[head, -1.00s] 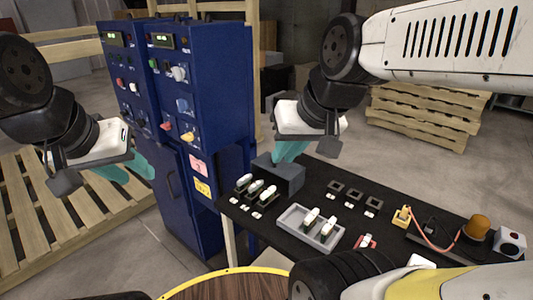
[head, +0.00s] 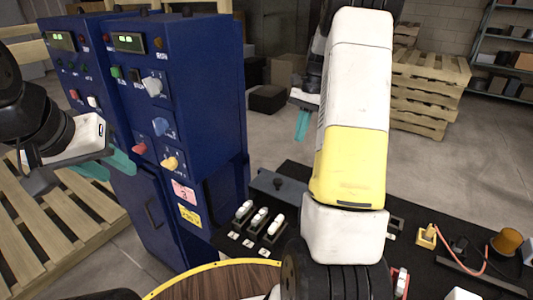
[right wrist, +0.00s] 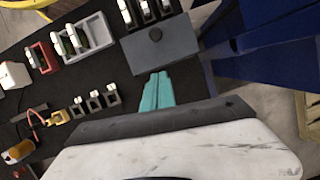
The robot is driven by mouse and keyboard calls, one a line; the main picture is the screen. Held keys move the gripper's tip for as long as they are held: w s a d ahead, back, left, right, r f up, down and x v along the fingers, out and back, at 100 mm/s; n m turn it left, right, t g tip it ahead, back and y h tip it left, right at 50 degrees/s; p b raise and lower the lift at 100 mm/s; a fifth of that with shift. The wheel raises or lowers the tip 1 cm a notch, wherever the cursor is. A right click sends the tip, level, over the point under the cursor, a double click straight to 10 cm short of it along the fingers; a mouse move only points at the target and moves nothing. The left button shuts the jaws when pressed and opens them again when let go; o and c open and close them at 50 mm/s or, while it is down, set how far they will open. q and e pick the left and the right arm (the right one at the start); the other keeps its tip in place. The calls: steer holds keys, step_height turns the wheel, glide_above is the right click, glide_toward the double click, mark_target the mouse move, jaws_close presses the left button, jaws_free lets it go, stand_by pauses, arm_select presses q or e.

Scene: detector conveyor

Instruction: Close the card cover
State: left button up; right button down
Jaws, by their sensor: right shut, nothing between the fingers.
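A grey box (head: 268,184) with a dark round knob on top stands at the back left end of the black table, near the blue cabinet. I cannot tell for sure whether its top is the card cover. It also shows in the right wrist view (right wrist: 172,46). My right gripper (head: 302,124) is shut and empty, its teal fingertips apart from the box. In the right wrist view, the fingertips (right wrist: 157,78) point toward the box's near edge. My left gripper (head: 106,165) is open and empty, in front of the blue cabinet.
The blue cabinet (head: 215,95) with knobs and displays stands left of the table. Several white-topped pieces in dark holders (head: 260,220) sit in front of the box. The wrist view shows a grey tray (right wrist: 98,30) and small dark blocks (right wrist: 94,104). My right arm hides the table's middle.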

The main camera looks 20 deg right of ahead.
glide_above(284, 183)
steer(key=f, duration=1)
steer(key=shift+w+d+f, duration=0.15)
steer(key=shift+d+f, duration=0.1)
steer(key=shift+d, duration=0.1)
steer(key=shift+a, duration=0.3)
steer(key=shift+s, duration=0.2)
steer(key=s+a, duration=0.4)
steer(key=a, duration=0.1)
steer(key=s+a, duration=0.4)
steer(key=a, duration=0.1)
steer(key=shift+s+f, duration=0.1)
steer(key=shift+s, duration=0.3)
